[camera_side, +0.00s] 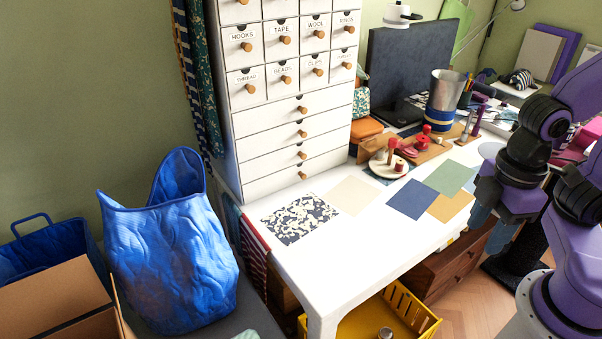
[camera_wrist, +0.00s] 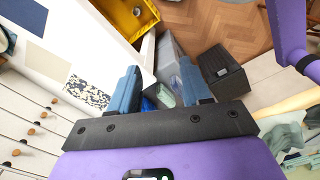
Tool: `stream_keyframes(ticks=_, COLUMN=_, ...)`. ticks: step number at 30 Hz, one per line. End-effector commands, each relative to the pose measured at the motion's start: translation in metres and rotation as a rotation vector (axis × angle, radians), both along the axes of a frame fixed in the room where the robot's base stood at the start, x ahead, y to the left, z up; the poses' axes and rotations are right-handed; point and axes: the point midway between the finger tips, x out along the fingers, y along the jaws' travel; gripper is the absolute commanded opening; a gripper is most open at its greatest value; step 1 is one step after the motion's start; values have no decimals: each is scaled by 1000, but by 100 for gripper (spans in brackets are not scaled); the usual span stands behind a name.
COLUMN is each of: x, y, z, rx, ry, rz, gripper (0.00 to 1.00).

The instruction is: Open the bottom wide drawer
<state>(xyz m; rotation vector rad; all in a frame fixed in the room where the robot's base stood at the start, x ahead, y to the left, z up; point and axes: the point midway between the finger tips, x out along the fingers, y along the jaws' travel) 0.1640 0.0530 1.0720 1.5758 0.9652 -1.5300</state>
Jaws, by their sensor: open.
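The white cabinet (camera_side: 225,150) stands on the back left of the white table. Its lower part has several wide drawers with round wooden knobs, all looking shut. The bottom wide drawer (camera_side: 270,183) sits just above the tabletop, with its knob (camera_side: 302,175) near the middle of its front. In the wrist view its knob (camera_wrist: 54,101) is at the left, nearest the patterned cloth. My gripper (camera_side: 488,230) is to the right of the cabinet, by the table's right side, well apart from the drawer. In the wrist view my gripper (camera_wrist: 158,68) has its blue fingers spread and empty.
Flat cloth squares, including a patterned one (camera_side: 300,218) and a blue one (camera_side: 413,199), lie before the drawers. A round tray (camera_side: 375,170) with red spools, a dark monitor (camera_side: 400,70) and a metal can (camera_side: 446,90) stand further back. A blue bag (camera_side: 175,250) stands left of the table.

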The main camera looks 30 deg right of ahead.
Motion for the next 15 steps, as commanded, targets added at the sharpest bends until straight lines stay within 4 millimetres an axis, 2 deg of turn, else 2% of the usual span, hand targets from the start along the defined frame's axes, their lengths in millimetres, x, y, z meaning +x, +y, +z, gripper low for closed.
stream_keyframes(ticks=4, x=13, y=10, z=-4, rx=22, ry=-16, rz=-35, gripper=48)
stream_keyframes(ticks=7, x=38, y=26, z=-14, rx=67, ry=-48, rz=-100, gripper=48)
stream_keyframes(ticks=12, x=105, y=58, z=-38, rx=181, ry=-136, rz=-251, gripper=48)
stream_keyframes(ticks=15, x=147, y=69, z=-54, rx=250, ry=-191, rz=-338, gripper=48)
